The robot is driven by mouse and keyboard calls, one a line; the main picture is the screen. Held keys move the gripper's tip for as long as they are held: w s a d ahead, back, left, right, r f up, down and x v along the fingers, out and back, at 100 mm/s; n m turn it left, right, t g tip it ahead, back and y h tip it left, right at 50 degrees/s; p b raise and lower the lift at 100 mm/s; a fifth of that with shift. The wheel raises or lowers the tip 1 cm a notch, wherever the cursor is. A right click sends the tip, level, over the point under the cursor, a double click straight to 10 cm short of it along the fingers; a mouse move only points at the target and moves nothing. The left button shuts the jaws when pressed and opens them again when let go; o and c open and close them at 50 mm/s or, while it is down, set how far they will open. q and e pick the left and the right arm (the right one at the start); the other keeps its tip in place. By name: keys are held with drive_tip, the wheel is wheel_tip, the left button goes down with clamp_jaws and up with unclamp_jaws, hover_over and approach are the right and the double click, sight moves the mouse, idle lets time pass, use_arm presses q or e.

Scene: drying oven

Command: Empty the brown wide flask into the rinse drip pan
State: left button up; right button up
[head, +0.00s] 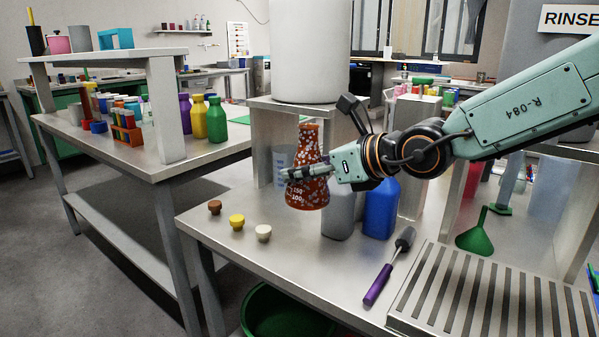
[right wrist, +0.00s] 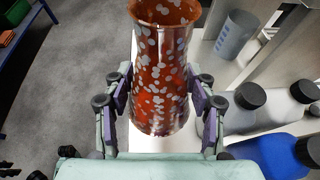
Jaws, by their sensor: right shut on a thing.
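The brown wide flask (head: 308,188), reddish brown with pale spots and white marks, is upright above or on the steel table; I cannot tell whether its base touches. My right gripper (head: 290,174) is shut around its body. The right wrist view shows the flask (right wrist: 162,75) between the two fingers of the gripper (right wrist: 162,100), its mouth toward the top. The rinse drip pan (head: 452,290), a slatted metal tray, lies at the table's front right, apart from the flask. The flask's contents are not visible. My left gripper is out of view.
A grey bottle (head: 338,222) and a blue bottle (head: 381,212) stand right of the flask, a beaker (head: 283,158) behind it. Three stoppers (head: 237,221) lie front left. A purple-handled tool (head: 378,285) and green funnel (head: 474,241) lie near the pan.

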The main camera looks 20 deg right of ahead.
drive_tip(key=shift+s+d+r, duration=0.2)
drive_tip(key=shift+s+d, duration=0.1)
drive_tip(key=shift+w+d+p, duration=0.15)
drive_tip(key=shift+d+p, duration=0.35)
drive_tip(key=shift+d, duration=0.4)
drive_tip(key=shift+f, duration=0.15)
